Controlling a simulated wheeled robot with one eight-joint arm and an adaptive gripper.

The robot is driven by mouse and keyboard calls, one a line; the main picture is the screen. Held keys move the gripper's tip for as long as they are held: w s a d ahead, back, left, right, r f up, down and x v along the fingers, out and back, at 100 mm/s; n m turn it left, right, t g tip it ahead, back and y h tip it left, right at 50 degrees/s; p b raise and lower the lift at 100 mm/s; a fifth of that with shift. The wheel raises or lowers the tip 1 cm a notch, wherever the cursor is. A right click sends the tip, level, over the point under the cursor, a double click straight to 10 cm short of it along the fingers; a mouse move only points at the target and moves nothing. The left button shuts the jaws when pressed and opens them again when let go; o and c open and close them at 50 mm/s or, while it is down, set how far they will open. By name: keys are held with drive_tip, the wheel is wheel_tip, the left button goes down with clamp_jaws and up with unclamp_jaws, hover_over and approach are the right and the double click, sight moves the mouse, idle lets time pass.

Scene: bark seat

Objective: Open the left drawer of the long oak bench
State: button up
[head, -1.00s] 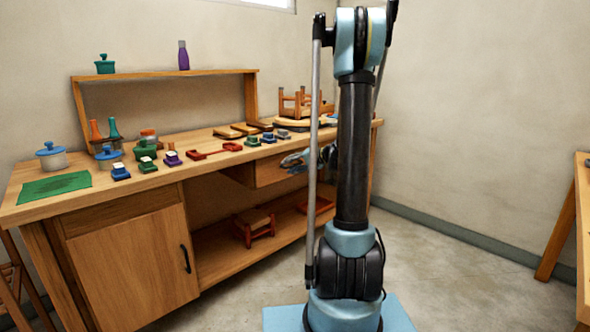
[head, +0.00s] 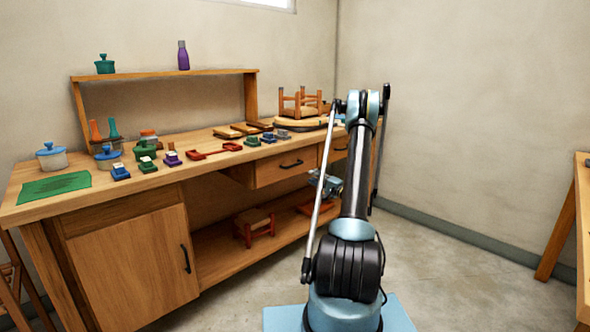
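The long oak bench (head: 215,168) stands along the wall on the left and middle of the head view. Its left drawer (head: 272,174) is under the top, right of the open knee space, with a dark bar handle (head: 291,164).
A cabinet door (head: 135,265) with a dark handle is at the bench's left. Jars, small blocks, a red tool and an upturned stool (head: 300,104) crowd the top. A small stool (head: 254,227) stands on the low shelf. Another table (head: 567,225) is at right; floor between is clear.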

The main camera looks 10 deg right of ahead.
sight(295, 165)
drive_tip(key=shift+m+t, duration=0.4)
drive_tip(key=shift+t, duration=0.1)
drive_tip(key=x, duration=0.5)
drive_tip(key=f+x, duration=0.1)
drive_tip(key=x, duration=0.5)
drive_tip(key=w+d+x, duration=0.1)
drive_tip(key=x, duration=0.4)
drive_tip(key=shift+w+a+f, duration=0.1)
drive_tip(key=shift+w+f, duration=0.1)
drive_tip(key=shift+f, duration=0.15)
drive_tip(key=shift+c, duration=0.2)
clamp_jaws()
